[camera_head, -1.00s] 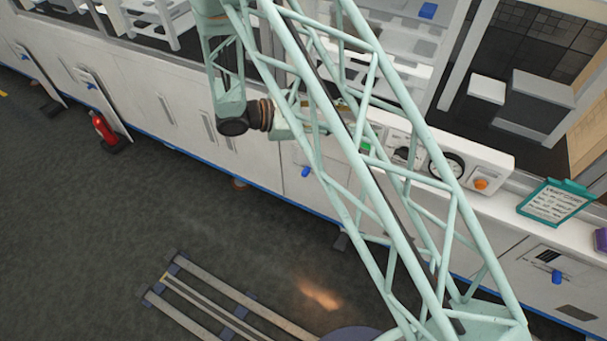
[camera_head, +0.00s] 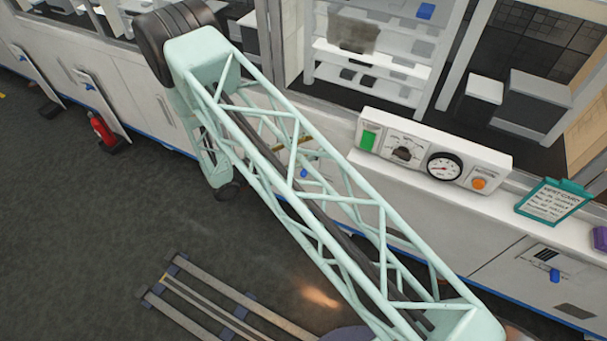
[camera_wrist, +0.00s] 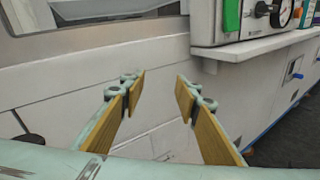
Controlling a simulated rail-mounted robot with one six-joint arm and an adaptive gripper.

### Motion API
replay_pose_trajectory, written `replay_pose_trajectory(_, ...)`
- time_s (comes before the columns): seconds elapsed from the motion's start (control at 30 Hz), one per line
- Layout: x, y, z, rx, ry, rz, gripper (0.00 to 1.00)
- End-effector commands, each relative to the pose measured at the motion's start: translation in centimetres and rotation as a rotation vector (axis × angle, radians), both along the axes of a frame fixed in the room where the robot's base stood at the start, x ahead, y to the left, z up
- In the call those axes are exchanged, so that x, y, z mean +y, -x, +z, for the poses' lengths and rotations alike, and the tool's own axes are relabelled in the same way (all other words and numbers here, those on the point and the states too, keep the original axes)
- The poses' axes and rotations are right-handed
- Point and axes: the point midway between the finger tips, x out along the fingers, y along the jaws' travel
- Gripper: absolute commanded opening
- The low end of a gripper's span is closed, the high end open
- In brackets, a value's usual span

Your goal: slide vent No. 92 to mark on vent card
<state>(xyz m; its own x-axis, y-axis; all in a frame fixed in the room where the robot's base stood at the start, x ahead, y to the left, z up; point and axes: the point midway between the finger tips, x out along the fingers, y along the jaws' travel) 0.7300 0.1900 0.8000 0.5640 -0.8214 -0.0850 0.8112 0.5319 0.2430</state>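The vent card (camera_head: 552,201), a teal clipboard with a white sheet, lies on the ledge at the right in the head view; its small writing is not readable. Below it, a white panel with dark slots (camera_head: 548,255) carries a blue knob (camera_head: 555,275). Another blue knob (camera_head: 303,172) shows through my arm's truss. I cannot read which vent is No. 92. My gripper (camera_wrist: 160,82) is open and empty in the wrist view, its two yellow-padded fingers wide apart before the white wall. In the head view it is mostly hidden behind my arm.
A red extinguisher (camera_head: 102,130) stands at left. Rails (camera_head: 215,300) lie on the dark floor.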

Motion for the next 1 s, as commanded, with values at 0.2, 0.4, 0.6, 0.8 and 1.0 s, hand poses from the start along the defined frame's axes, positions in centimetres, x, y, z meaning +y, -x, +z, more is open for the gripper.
replay_pose_trajectory(0.2,2.0,0.3,-4.1,0.019,0.048,0.081,0.3)
replay_pose_trajectory(0.4,3.6,0.7,-7.7,0.033,0.088,0.155,0.3)
replay_pose_trajectory(0.6,5.2,1.3,-11.4,0.047,0.126,0.23,0.3)
replay_pose_trajectory(0.8,6.7,2.3,-15.2,0.061,0.161,0.307,0.3)
replay_pose_trajectory(1.0,8.0,3.5,-19.0,0.076,0.195,0.384,0.3)
